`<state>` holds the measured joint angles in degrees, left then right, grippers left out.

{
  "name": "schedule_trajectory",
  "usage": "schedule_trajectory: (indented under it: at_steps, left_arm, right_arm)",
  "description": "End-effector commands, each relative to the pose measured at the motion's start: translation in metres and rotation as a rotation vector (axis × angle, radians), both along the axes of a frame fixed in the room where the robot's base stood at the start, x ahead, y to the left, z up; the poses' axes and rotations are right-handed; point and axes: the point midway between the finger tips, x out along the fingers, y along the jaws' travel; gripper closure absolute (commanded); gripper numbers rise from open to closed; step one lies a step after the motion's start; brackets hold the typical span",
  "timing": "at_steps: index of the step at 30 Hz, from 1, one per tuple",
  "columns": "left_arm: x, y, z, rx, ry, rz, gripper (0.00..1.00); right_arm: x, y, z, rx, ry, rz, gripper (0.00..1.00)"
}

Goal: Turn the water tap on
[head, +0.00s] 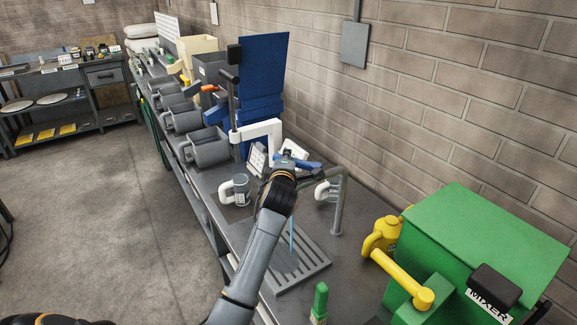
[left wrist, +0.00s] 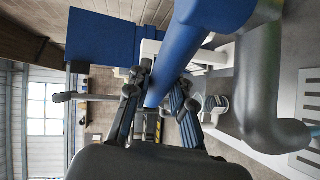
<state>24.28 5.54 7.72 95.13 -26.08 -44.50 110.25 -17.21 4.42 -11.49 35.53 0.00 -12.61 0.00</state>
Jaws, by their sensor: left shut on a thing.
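The water tap is a grey bent pipe (head: 341,205) on the bench, with a blue lever (head: 306,164) at its top. In the left wrist view the blue lever (left wrist: 205,30) runs in between my fingers, beside the thick grey spout (left wrist: 260,85). My left gripper (left wrist: 158,100) is shut on the lever near its end. In the head view my gripper (head: 285,172) and wrist hide part of the lever and spout. A thin light-blue streak (head: 291,235), looking like running water, stands above the slotted drain grate (head: 312,262). My right gripper is not seen.
A mug (head: 240,188) stands left of my wrist, and a white-handled item (head: 325,190) stands by the pipe. Grey jugs (head: 205,148) line the bench. Floor at left is clear.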

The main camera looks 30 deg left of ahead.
Motion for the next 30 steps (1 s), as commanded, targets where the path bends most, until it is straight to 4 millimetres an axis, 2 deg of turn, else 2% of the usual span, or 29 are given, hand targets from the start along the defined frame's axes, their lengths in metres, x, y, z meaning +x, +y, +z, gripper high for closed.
schedule_trajectory:
  at_steps: [1, 4, 18, 19, 22, 30]
  left_arm:
    - [-0.0011, -0.0020, -0.0061, -0.005, 0.005, 0.012, 1.00]
    - [-0.0029, -0.0016, -0.0053, -0.004, 0.008, 0.033, 1.00]
    - [-0.0041, -0.0014, -0.0032, -0.001, 0.008, 0.047, 1.00]
    - [-0.0040, -0.0015, -0.0033, -0.001, 0.008, 0.047, 0.76]
    - [-0.0040, -0.0015, -0.0030, -0.002, 0.006, 0.047, 0.56]
    - [-0.0039, -0.0012, -0.0010, -0.001, 0.002, 0.047, 0.54]
  right_arm:
    - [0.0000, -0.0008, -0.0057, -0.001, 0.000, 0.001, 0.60]
    - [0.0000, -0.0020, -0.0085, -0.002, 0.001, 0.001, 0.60]
    - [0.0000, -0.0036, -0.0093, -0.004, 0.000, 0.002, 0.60]
    - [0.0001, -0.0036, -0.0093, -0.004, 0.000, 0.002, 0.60]
    - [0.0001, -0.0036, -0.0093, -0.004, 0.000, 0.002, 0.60]
    - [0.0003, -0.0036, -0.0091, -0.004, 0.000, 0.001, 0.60]
